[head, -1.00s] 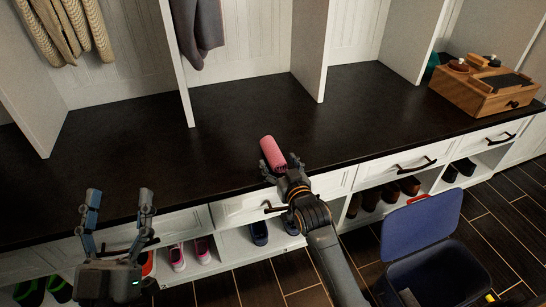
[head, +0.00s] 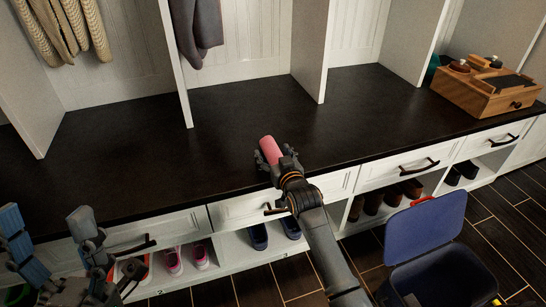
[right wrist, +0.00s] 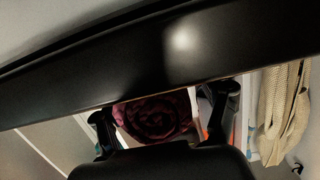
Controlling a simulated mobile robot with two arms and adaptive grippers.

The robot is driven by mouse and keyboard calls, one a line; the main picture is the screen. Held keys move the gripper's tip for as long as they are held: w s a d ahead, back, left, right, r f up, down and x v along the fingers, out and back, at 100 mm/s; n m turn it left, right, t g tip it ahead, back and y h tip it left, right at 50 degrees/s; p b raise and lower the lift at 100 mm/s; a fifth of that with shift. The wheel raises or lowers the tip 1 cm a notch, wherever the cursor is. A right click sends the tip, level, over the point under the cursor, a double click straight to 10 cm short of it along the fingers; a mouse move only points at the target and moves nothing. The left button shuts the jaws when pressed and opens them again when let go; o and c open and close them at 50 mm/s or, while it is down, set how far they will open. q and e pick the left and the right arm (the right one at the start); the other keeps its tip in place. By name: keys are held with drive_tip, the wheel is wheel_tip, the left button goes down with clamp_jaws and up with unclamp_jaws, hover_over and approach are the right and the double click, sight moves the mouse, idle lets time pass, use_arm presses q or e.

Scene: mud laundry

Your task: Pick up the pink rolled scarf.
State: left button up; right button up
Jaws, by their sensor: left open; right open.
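The pink rolled scarf (head: 269,149) lies on the dark bench top near its front edge. My right gripper (head: 277,158) is at the scarf's near end, its open fingers on either side of it. In the right wrist view the scarf's spiral end (right wrist: 155,116) shows dark pink between the two fingers of my right gripper (right wrist: 165,112). I cannot tell whether the fingers touch it. My left gripper (head: 45,228) is open and empty at the lower left, in front of the bench.
A wooden box (head: 487,93) stands on the bench at the right. White dividers (head: 310,50) rise from the bench. Drawers (head: 405,166) and shoe cubbies are below. A blue lidded bin (head: 424,240) stands open on the floor. The bench around the scarf is clear.

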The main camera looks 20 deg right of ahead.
drive_tip(key=shift+w, duration=0.15)
drive_tip(key=c, duration=1.3)
